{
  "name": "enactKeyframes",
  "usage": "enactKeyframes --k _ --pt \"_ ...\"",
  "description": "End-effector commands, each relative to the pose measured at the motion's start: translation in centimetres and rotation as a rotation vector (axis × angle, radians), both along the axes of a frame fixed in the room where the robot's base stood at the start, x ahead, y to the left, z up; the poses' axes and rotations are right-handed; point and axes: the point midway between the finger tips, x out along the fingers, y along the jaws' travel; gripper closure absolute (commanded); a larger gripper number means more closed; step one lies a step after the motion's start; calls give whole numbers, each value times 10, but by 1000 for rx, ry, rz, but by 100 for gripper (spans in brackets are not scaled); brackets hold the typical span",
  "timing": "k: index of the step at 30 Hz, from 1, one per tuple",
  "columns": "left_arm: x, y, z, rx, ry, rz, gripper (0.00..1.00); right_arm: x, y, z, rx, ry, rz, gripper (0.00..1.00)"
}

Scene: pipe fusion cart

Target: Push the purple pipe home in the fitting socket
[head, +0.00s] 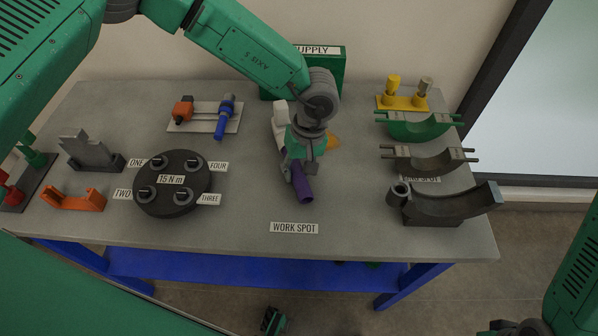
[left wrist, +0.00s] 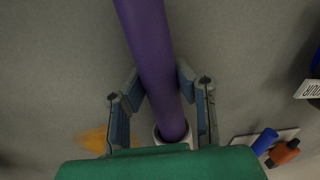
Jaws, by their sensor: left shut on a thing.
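The purple pipe (head: 302,186) is held low over the middle of the table, its near end pointing toward the front edge. My left gripper (head: 302,165) is shut on it; the fingers stand on both sides of the pipe in the left wrist view (left wrist: 160,92). In that view the purple pipe (left wrist: 148,45) runs down to a pale round socket mouth (left wrist: 160,138), and its lower end appears to be inside the rim. How deep it sits cannot be told. A pale fitting body (head: 280,115) shows behind my gripper in the head view, partly hidden.
The round black 15 N m plate (head: 172,205) stands to the left. Curved cradles, one green (head: 418,130), stand to the right. A green SUPPLY box (head: 328,62) is behind. An orange piece (head: 333,142) lies close beside my gripper. Table around the WORK SPOT label (head: 294,227) is clear.

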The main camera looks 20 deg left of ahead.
Motion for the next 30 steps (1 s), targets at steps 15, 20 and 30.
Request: enactKeyframes --k 15,20,30 --pt "11 8 0 -1 -1 1 100 0 0 1 0 0 0 60" --pt "14 10 0 -1 -1 1 100 0 0 2 0 0 0 60" --pt "14 10 0 0 0 0 54 0 0 2 0 0 0 60"
